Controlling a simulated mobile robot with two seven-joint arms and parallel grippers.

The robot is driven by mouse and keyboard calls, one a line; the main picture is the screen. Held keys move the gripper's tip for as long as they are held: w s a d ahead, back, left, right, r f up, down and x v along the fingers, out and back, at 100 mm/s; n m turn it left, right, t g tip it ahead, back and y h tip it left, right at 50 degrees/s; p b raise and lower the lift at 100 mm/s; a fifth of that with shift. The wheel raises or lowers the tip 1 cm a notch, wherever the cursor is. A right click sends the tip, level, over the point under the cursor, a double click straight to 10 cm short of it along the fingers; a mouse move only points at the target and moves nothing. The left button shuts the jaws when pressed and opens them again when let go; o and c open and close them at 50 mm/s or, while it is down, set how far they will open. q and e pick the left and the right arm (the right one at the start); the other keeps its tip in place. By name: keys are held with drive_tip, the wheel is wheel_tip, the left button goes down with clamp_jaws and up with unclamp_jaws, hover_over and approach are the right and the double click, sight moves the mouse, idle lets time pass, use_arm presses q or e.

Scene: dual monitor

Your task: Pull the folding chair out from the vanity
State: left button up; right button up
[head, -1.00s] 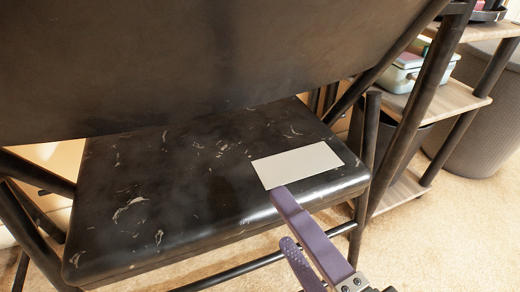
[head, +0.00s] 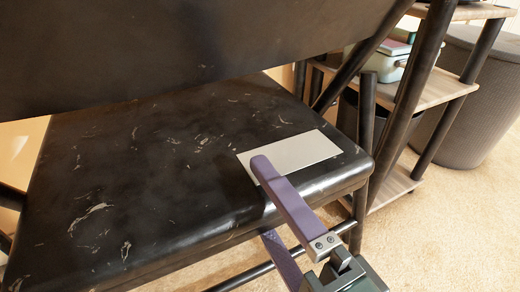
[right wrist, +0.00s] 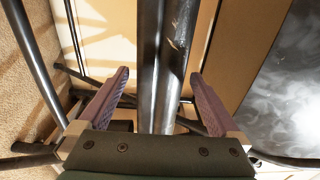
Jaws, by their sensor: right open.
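The folding chair has a scuffed black seat (head: 130,165) and a dark backrest (head: 180,50) leaning over it. A white label (head: 292,152) lies on the seat near its front right corner. My right gripper (head: 265,200) is open at the front edge of the seat. One purple finger shows above the seat and the other below its edge. In the right wrist view, the seat edge (right wrist: 160,60) runs between the two parted fingers of the right gripper (right wrist: 160,78). The backrest shows at right there (right wrist: 295,85). My left gripper is out of view.
A dark-framed shelf unit (head: 445,88) with wood shelves stands at the right, holding a pale box (head: 380,62). A grey ribbed bin (head: 465,105) stands beyond it. Open carpet (head: 440,230) lies at front right.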

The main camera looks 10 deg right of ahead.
sight(244, 172)
drive_tip(key=b+x, duration=0.2)
drive_tip(key=x, duration=0.3)
drive_tip(key=shift+w+f, duration=0.1)
drive_tip(key=shift+f, duration=0.05)
drive_tip(key=shift+w+a, duration=0.2)
drive_tip(key=shift+w, duration=0.2)
drive_tip(key=c, duration=0.9)
clamp_jaws()
